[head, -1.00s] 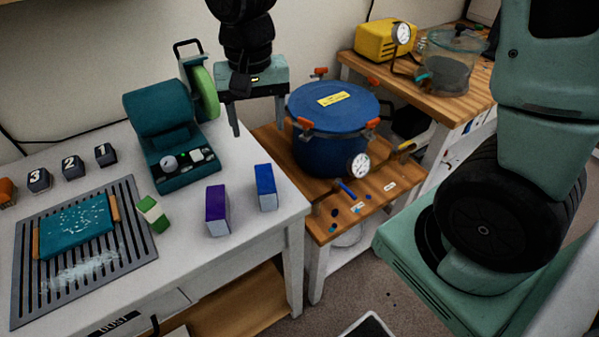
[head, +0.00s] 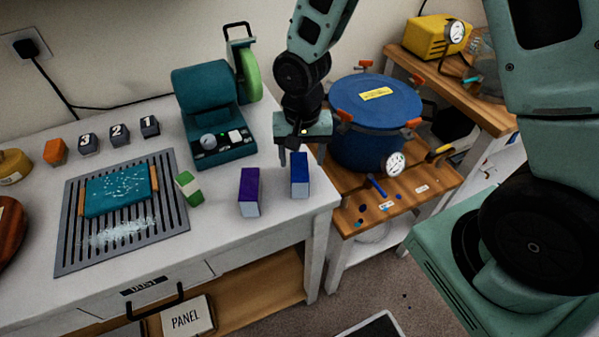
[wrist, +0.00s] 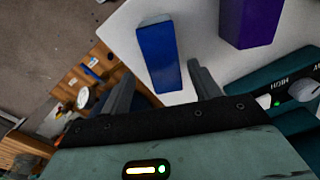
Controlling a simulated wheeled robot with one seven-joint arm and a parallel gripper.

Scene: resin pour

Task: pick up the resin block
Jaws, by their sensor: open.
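A blue block (head: 299,175) with a pale end face stands on the white table near its right edge. It could be the resin block; a purple block (head: 250,191) of similar shape stands to its left. My gripper (head: 302,158) is open and empty, pointing down just above or behind the blue block. In the wrist view the blue block (wrist: 160,52) shows beyond and between the two spread fingers, with no clear contact. The purple block (wrist: 252,20) lies off to the upper right there. Whether the fingertips reach down beside the blue block, I cannot tell.
A teal grinder-like machine (head: 213,125) stands left of my gripper. A green-and-white block (head: 189,188) and a slotted grey grate (head: 70,239) with a teal slab (head: 118,190) lie further left. A blue pot (head: 375,110) stands right on a lower wooden bench.

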